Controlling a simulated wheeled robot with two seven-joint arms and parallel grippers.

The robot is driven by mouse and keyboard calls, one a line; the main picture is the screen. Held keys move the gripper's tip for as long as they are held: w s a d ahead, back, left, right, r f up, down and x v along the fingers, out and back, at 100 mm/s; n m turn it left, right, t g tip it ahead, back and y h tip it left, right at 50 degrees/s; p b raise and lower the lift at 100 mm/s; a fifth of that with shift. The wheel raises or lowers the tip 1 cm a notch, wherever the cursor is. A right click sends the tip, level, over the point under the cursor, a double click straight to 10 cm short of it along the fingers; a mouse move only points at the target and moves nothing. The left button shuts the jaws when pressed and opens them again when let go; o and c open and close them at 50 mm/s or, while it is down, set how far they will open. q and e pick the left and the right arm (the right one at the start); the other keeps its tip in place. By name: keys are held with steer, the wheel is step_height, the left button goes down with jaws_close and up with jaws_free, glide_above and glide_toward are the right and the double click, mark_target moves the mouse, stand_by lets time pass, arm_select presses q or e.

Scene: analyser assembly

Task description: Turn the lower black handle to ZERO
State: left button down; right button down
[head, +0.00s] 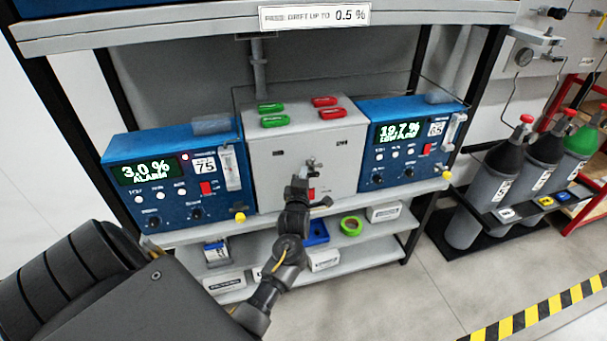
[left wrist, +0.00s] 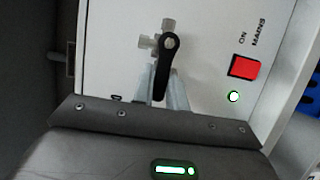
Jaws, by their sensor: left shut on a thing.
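The black handle (left wrist: 166,68) sits on a metal valve fitting (left wrist: 168,25) on the front of the grey box (head: 265,170). In the left wrist view its pivot is at the top and its lever points down, towards my gripper. My left gripper (left wrist: 163,84) is shut on the lever, with one pale finger on each side. In the head view my left gripper (head: 302,181) reaches the box's front from below and hides most of the handle. I cannot read a ZERO mark near the handle. My right gripper is not in view.
A lit red mains switch (left wrist: 244,67) is beside the handle. Blue analysers stand left (head: 125,165) and right (head: 400,155) of the box, reading 3.0 % ALARM and about 19.7 %. A lower shelf (head: 385,228) holds green tape (head: 351,226) and small boxes. Gas cylinders (head: 490,190) stand at right.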

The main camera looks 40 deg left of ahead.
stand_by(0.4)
arm_select(q)
steer(key=c, duration=1.4)
jaws_free()
steer(key=b+v, duration=0.2)
steer(key=v, duration=0.8)
steer(key=shift+s+d+b, duration=0.15)
steer(key=shift+s+b, duration=0.2)
